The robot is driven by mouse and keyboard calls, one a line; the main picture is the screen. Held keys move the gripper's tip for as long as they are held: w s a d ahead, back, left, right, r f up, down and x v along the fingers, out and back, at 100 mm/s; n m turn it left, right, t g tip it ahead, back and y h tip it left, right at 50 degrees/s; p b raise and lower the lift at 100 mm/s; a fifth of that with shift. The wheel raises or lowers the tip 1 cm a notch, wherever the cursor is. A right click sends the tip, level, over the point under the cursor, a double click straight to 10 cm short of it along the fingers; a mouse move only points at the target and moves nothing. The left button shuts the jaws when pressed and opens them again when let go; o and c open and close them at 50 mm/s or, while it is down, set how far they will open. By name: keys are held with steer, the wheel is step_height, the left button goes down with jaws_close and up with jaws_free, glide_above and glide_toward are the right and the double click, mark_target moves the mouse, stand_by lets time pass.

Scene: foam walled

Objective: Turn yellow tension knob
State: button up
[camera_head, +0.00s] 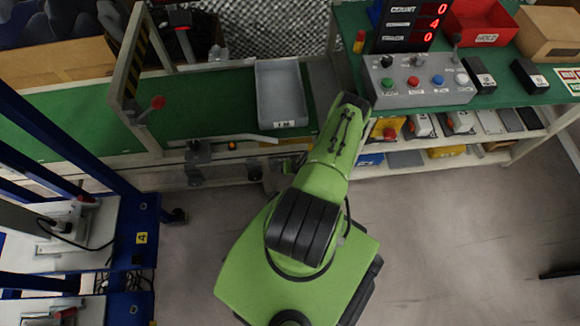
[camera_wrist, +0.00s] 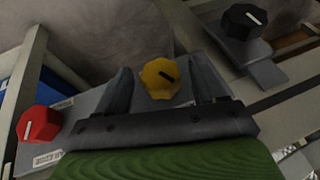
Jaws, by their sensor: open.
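My gripper (camera_wrist: 163,82) is open, with one dark finger on each side of the knob. A gap shows between each finger and the knob, so I see no contact, but the depth is hard to judge. In the head view my green arm reaches to the front edge of the conveyor, and I cannot make out the yellow knob there.
A red knob (camera_wrist: 38,124) is left of my gripper, and a black knob (camera_wrist: 244,21) is at the upper right in the wrist view. A grey bin (camera_head: 282,95) lies on the conveyor. A button box (camera_head: 420,82) stands right of my arm.

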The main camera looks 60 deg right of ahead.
steer(key=c, duration=1.1)
steer(key=shift+o, duration=0.2)
steer(key=t+y, duration=0.2)
steer(key=shift+s+d+f+m+t, duration=0.1)
steer(key=shift+s+d+m+t, duration=0.1)
steer(key=shift+m+t, duration=0.15)
steer(key=shift+f+m+t+y, duration=0.1)
steer(key=shift+m+t+y, duration=0.35)
steer(key=shift+t+y, duration=0.75)
steer(key=shift+t, duration=0.25)
